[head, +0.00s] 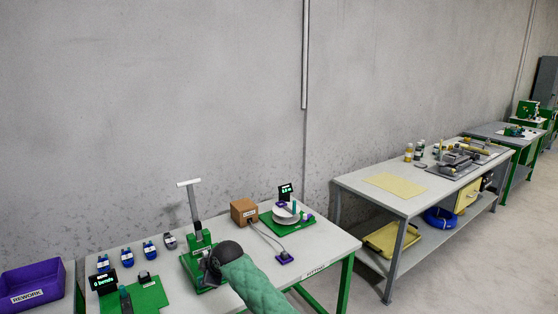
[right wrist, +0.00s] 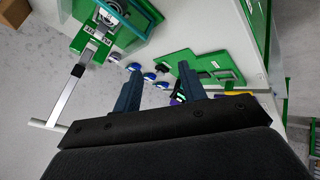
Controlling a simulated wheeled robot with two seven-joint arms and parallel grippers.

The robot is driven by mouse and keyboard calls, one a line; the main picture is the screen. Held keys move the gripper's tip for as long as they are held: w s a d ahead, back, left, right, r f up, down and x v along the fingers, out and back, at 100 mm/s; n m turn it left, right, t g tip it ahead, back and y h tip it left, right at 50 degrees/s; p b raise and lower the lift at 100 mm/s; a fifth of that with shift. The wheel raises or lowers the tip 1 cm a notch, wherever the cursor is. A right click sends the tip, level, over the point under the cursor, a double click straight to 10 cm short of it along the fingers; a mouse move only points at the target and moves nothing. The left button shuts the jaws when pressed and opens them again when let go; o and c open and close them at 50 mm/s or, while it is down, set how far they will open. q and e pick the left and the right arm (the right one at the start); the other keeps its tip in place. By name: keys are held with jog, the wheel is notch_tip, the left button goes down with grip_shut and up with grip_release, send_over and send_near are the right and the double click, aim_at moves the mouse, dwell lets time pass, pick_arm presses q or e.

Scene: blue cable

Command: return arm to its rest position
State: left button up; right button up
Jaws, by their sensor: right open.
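My right arm, in a green quilted sleeve (head: 257,285), reaches in over the near workbench (head: 325,250). Its dark wrist is beside the base of the green lever press (head: 199,243), and hides part of that base. In the right wrist view, my right gripper (right wrist: 160,88) has its two blue-grey fingers spread apart with nothing between them. The press lever (right wrist: 78,72) shows to the left of the fingers. Several small blue parts (right wrist: 149,76) lie beyond the fingertips. My left gripper is not in view.
A purple REWORK bin (head: 33,286) stands at the left. A green board with a display (head: 104,281) is left of the press. A brown box (head: 244,211) and a scale (head: 286,215) are to its right. A blue coil (head: 440,218) lies on the far bench's shelf.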

jog(key=s+d+f+m+h, duration=0.1)
jog(key=s+d+f+m, duration=0.5)
jog(key=s+d, duration=0.5)
jog(key=s+d+f+m, duration=0.3)
jog(key=s+d+f, duration=0.4)
jog(key=s+d, duration=0.4)
jog(key=s+d+m+g+h, duration=0.2)
jog(key=s+d+m+h, duration=0.45)
jog(key=s+d, duration=1.85)
jog(key=a+f+m+y, duration=0.1)
jog(key=a+f+y, duration=0.15)
jog(key=f, duration=2.25)
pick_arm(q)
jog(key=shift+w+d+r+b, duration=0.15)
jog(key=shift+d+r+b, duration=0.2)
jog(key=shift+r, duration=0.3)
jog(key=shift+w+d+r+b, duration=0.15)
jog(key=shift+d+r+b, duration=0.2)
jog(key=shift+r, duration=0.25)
pick_arm(e)
jog(key=s+f, duration=0.4)
jog(key=f, duration=0.8)
jog(key=s+a+f+g, duration=0.1)
jog(key=s+f, duration=0.3)
jog(key=f, duration=0.8)
jog(key=shift+h, duration=0.4)
